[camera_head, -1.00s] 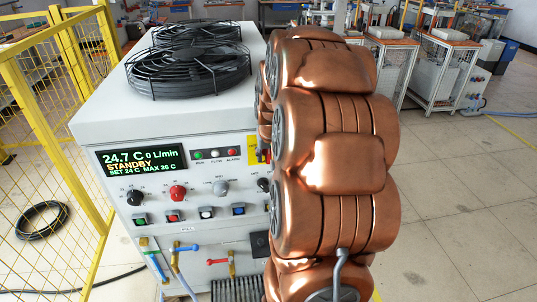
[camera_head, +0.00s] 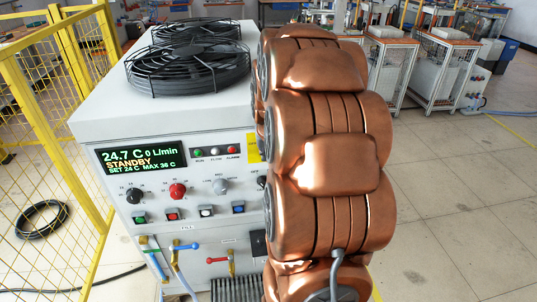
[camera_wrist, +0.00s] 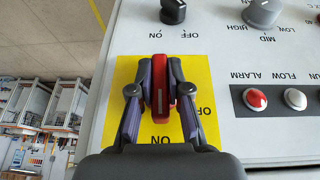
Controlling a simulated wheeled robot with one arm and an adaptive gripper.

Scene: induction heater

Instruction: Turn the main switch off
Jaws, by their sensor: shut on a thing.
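The main switch is a red rotary handle (camera_wrist: 160,88) on a yellow plate (camera_wrist: 118,80) on the front panel. In the wrist view my gripper (camera_wrist: 160,76) is shut on the handle, one finger on each side. The handle stands nearly upright in that view, with its white line lengthwise. The upside-down ON label shows below it, and the OFF label is to the right, partly covered by a finger. In the head view only a strip of the yellow plate (camera_head: 253,147) shows; my copper-coloured arm hides the handle and gripper.
The white cabinet (camera_head: 95,125) has a display (camera_head: 142,159) reading STANDBY, knobs and several buttons close by. A black knob (camera_wrist: 174,11) sits just past the plate in the wrist view.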

